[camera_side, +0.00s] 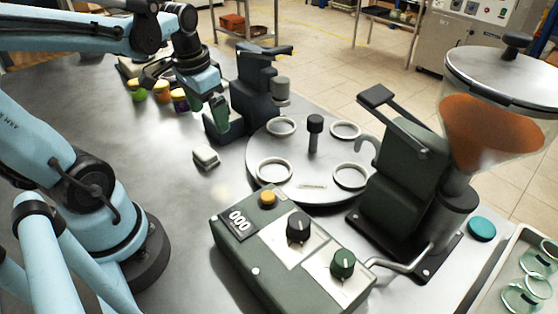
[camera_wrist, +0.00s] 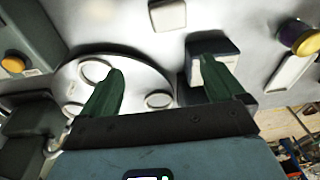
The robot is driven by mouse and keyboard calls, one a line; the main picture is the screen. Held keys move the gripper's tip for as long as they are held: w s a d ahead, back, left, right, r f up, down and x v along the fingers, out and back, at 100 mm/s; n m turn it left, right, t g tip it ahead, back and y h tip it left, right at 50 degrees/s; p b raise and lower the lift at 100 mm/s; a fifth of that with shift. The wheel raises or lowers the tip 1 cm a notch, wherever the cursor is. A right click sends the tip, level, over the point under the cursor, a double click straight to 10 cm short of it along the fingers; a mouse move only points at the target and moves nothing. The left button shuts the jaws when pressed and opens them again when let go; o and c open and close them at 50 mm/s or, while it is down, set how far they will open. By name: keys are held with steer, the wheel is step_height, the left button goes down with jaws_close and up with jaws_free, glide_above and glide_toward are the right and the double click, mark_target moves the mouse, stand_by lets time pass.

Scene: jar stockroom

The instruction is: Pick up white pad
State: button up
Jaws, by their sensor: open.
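The white pad (camera_side: 206,157) is a small, pale, rounded block lying on the grey metal table, left of the round turntable. In the wrist view the white pad (camera_wrist: 168,15) shows at the top edge, partly cut off and beyond my fingertips. My gripper (camera_side: 208,108) hangs above the table, behind the pad in the side view. Its dark green fingers (camera_wrist: 162,66) are spread apart with nothing between them in the wrist view. The gripper and pad are apart.
The turntable (camera_side: 312,183) with several white rings is right of the pad. A dark press (camera_side: 257,88) stands close to my gripper. A control box (camera_side: 290,252) is in front. Small jars (camera_side: 162,93) stand behind. The table around the pad is clear.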

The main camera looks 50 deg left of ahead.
steer(key=s+a+g, duration=0.2)
steer(key=a, duration=0.1)
glide_above(204, 151)
steer(key=shift+h, duration=0.4)
steer(key=shift+s+a+f, duration=0.1)
steer(key=shift+a+f, duration=0.05)
steer(key=shift+f, duration=3.4)
steer(key=shift+d+f, duration=0.15)
steer(key=shift+f, duration=1.15)
steer(key=shift+d+f, duration=0.1)
steer(key=shift+f, duration=1.2)
steer(key=shift+c, duration=0.4)
steer(key=c, duration=1)
steer(key=shift+r, duration=0.15)
steer(key=shift+c, duration=0.2)
steer(key=shift+r, duration=0.5)
steer(key=r, duration=0.3)
steer(key=shift+d+r, duration=0.1)
steer(key=shift+d, duration=0.2)
steer(key=d+r, duration=0.6)
steer(key=d, duration=0.5)
steer(key=shift+r, duration=0.25)
